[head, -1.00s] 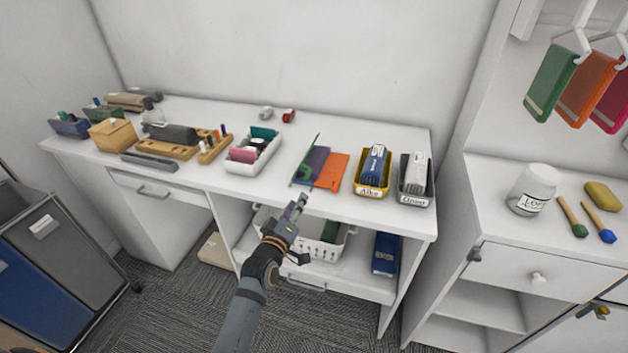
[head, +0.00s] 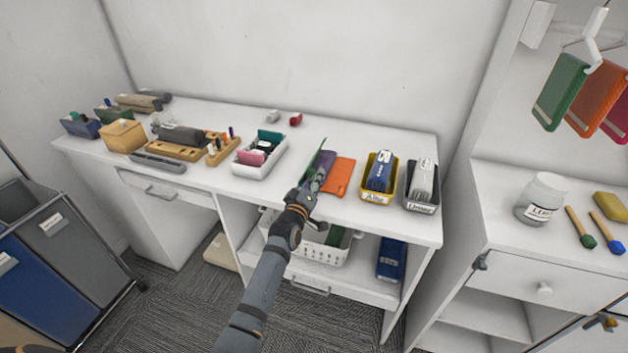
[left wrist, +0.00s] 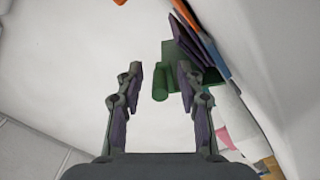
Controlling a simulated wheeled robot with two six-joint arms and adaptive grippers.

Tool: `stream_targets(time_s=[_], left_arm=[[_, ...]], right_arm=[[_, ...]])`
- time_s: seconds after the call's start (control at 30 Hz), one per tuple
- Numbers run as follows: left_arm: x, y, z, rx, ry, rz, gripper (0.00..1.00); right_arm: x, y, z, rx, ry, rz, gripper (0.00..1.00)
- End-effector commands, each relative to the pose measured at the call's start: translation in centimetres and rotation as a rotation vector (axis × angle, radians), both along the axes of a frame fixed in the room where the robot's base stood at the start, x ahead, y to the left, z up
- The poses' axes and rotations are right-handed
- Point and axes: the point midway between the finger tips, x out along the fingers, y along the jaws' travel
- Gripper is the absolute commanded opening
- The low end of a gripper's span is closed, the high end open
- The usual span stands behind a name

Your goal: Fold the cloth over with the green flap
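The cloth lies on the white desk near its front edge, with an orange panel (head: 340,178) flat on the right and a purple panel (head: 325,170) in the middle. Its green flap (head: 317,157) stands raised at the left side. My left gripper (head: 308,188) is at the near end of the flap and covers part of the cloth. In the left wrist view my left gripper (left wrist: 166,72) is open, and the green flap (left wrist: 178,78) shows between the fingers, closer to the right one. Contact cannot be told. My right gripper is not in view.
A white tray of small items (head: 262,158) stands left of the cloth. A yellow bin (head: 378,180) and a dark bin (head: 421,188) stand to its right. A white basket (head: 325,248) is on the shelf below. The desk behind the cloth is mostly clear.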

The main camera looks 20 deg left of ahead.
Motion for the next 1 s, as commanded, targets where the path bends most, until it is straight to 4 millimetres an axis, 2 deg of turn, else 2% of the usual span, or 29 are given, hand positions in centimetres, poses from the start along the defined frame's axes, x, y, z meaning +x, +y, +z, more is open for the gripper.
stream_targets(time_s=[0.17,0.43,0.83,1.0], left_arm=[[0.0,0.0,0.0,0.0,0.0,0.0,0.37],[0.0,0.0,0.0,0.0,-0.001,0.0,0.01],[0.1,0.1,0.4,-0.004,-0.007,0.001,0.0],[0.7,1.0,0.7,-0.037,-0.007,0.001,0.0]], right_arm=[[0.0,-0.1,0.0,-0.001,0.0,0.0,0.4],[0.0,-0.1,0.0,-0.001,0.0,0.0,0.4],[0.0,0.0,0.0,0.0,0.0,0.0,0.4],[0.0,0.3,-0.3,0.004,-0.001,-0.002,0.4]])
